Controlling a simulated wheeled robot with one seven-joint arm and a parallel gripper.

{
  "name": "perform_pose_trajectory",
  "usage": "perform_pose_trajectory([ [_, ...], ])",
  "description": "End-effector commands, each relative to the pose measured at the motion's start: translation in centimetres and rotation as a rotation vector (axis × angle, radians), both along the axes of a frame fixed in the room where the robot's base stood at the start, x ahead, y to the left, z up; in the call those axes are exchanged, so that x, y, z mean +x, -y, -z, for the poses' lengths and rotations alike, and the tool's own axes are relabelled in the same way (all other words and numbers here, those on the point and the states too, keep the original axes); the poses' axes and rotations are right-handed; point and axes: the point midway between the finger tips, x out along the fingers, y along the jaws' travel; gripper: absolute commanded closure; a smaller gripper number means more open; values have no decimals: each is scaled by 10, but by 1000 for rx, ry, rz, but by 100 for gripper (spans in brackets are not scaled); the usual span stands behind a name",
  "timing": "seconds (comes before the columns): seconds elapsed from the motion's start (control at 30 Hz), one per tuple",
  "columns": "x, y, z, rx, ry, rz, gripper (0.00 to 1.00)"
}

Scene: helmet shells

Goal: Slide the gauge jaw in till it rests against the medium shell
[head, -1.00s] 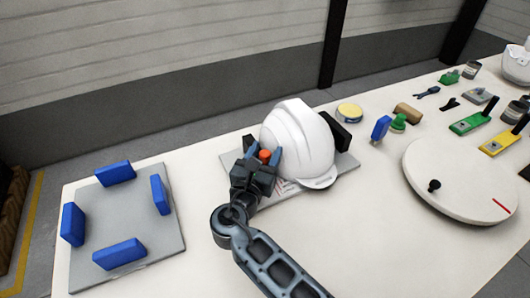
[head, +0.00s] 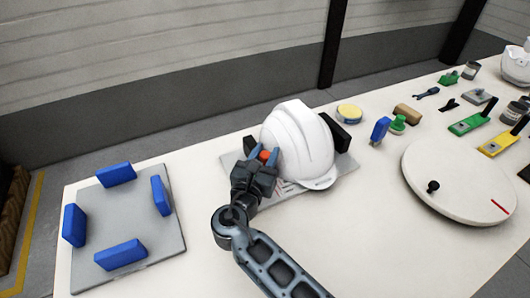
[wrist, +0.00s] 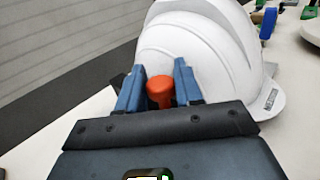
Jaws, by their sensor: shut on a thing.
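The white medium shell (head: 299,143) sits on a grey gauge plate (head: 232,164), between a dark fixed block (head: 337,133) on its right and the dark gauge jaw (head: 249,145) on its left. An orange knob (head: 265,155) stands by the jaw. My gripper (head: 264,158) is shut on this knob, close to the shell's left side. In the wrist view the knob (wrist: 160,90) is between the two blue fingers, with the shell (wrist: 205,50) right behind. My gripper mostly hides the jaw, so I cannot tell whether it touches the shell.
A grey plate (head: 140,225) with blue blocks stands at the left. A white turntable (head: 455,185) with a black knob is at the right. A yellow-topped tin (head: 349,114), a brown block (head: 407,113) and small tools lie behind.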

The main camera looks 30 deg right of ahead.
Motion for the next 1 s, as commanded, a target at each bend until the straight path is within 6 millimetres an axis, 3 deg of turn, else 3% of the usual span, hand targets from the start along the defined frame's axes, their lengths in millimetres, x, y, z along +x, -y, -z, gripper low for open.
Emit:
perform_pose_trajectory([
  [0.27, 0, 2, 0, -2, -2, 3, 100],
  [0.3, 0, 2, 0, -2, -2, 3, 62],
  [0.43, 0, 2, 0, -2, -2, 3, 50],
  [0.77, -3, -1, 0, -1, -1, 0, 48],
  [1.0, -28, -27, 2, -2, -2, -2, 48],
])
